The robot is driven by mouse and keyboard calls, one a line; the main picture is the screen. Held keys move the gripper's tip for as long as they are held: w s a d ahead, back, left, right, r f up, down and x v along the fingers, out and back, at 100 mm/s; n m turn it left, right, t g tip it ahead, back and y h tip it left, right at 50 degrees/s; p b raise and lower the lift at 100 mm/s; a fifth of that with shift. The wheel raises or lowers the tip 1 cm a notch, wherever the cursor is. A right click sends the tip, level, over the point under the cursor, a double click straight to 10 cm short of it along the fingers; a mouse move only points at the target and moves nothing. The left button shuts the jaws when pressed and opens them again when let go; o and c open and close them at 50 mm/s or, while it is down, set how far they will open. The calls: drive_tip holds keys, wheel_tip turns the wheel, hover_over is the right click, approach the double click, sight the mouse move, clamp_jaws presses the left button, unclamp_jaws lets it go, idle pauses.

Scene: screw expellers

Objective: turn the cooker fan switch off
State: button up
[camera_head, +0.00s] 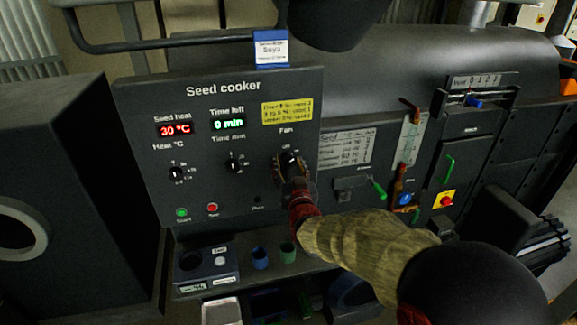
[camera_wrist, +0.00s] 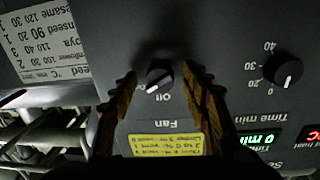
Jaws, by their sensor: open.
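The seed cooker panel (camera_head: 140,120) faces me in the head view. Its fan switch (camera_head: 289,158), a round black knob under the "Fan" label, sits at the panel's right side. In the wrist view the fan switch (camera_wrist: 160,76) shows upside down, with a white mark on its face near a small label. I cannot read its setting surely. My gripper (camera_head: 290,172) is at the fan switch and partly hides it in the head view. In the wrist view my gripper (camera_wrist: 159,72) is open, one ridged finger on each side of the knob, with gaps visible.
The time knob (camera_head: 235,163) and heat knob (camera_head: 176,174) are left of the fan switch. A green start button (camera_head: 181,212) and red button (camera_head: 212,208) lie below. Green-handled levers (camera_head: 378,189) and a red stop button (camera_head: 446,200) are to the right.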

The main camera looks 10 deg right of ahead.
drive_tip(key=shift+c, duration=1.4)
drive_tip(key=c, duration=0.7)
drive_tip(key=shift+c, duration=0.9)
